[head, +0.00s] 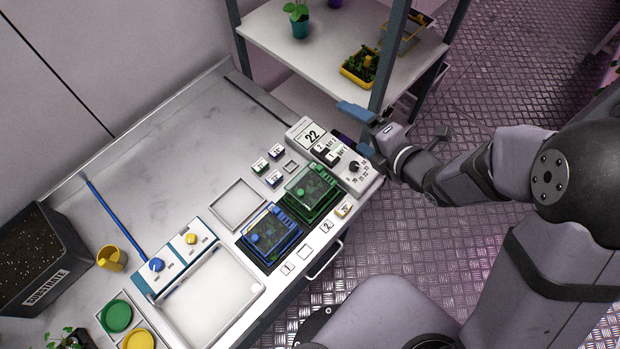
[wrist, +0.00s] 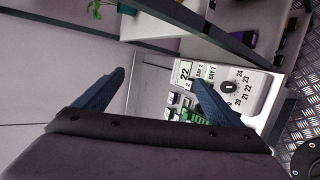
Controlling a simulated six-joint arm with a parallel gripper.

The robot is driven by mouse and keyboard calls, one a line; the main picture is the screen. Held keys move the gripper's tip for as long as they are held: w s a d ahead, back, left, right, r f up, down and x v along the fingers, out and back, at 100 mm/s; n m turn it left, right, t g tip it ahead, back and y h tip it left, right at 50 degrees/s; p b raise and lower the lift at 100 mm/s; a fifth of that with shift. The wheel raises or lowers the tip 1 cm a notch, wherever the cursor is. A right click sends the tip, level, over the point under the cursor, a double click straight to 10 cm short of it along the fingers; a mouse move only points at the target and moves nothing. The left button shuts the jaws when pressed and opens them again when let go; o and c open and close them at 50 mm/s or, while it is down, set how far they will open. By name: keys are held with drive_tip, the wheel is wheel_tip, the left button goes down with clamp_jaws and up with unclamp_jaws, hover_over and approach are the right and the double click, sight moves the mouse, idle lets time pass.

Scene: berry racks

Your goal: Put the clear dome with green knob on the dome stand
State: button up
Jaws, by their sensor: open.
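A clear, green-tinted cover (head: 309,184), apparently the dome with green knob, sits over a dark green tray at the bench's front right. Its knob is too small to make out surely. Part of the green tray area shows in the wrist view (wrist: 190,115), mostly hidden behind my finger. A pale, empty square frame (head: 237,205) lies flat left of it; I cannot tell whether this is the dome stand. My gripper (head: 346,123) is open and empty, above the bench's right end near the number display, beyond the green cover. Its blue fingers are wide apart in the wrist view (wrist: 158,77).
A white dial box (head: 338,158) reading 22 stands close to my gripper. A shelf rack (head: 400,65) with plants rises behind it. A blue-covered tray (head: 270,232) stands beside the green one. The bench's back middle (head: 190,140) is clear.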

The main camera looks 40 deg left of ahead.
wheel_tip(320, 180, up, 5)
drive_tip(key=w+a+n, duration=0.1)
drive_tip(key=n, duration=0.1)
drive_tip(key=m+g+h+b, duration=0.1)
drive_tip(key=g+h+b, duration=0.2)
drive_tip(key=h+b, duration=0.9)
hover_over(311, 184)
drive_tip(key=shift+y, duration=0.6)
drive_tip(key=f, duration=1.3)
drive_tip(key=shift+s+b, duration=0.2)
drive_tip(key=shift+b, duration=0.15)
drive_tip(key=shift+w+f+p, duration=0.15)
drive_tip(key=shift+f+p, duration=1.4)
drive_tip(key=shift+f, duration=2.1)
drive_tip(key=shift+c, duration=0.4)
drive_tip(key=c, duration=1.2)
drive_tip(key=shift+r, duration=0.1)
wheel_tip(311, 184, up, 10)
drive_tip(key=b, duration=0.2)
drive_tip(key=shift+b, duration=0.35)
